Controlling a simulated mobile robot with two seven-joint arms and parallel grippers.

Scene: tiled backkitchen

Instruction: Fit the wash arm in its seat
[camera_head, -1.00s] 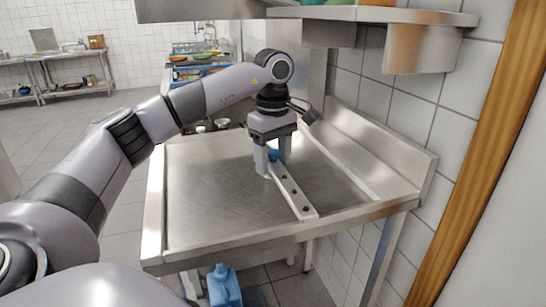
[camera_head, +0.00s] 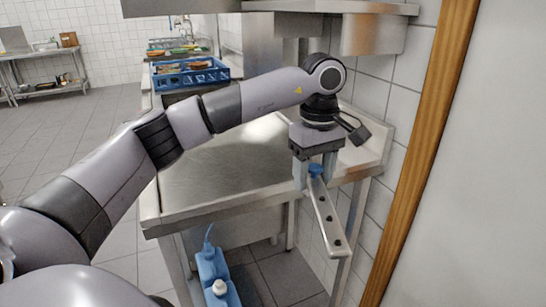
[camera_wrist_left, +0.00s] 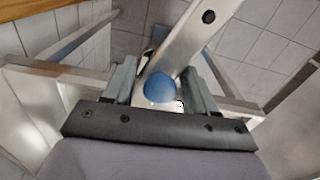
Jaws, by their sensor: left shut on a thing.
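My left gripper (camera_head: 316,178) is shut on the wash arm (camera_head: 327,217), a long flat metal bar with dark holes and a blue knob at the held end. The bar points toward the camera and slopes down, clear of the table's front edge. In the left wrist view the wash arm (camera_wrist_left: 185,42) runs up and away from between the fingers of the left gripper (camera_wrist_left: 164,85), with the blue knob between them. My right gripper is not in view. I cannot make out a seat for the wash arm.
The steel table (camera_head: 225,165) has a bare top and a raised back edge at the right. A blue crate (camera_head: 185,76) with dishes stands beyond it. Blue bottles (camera_head: 213,273) stand on the floor below. A wooden post (camera_head: 408,150) and shelf (camera_head: 340,7) bound the right side and top.

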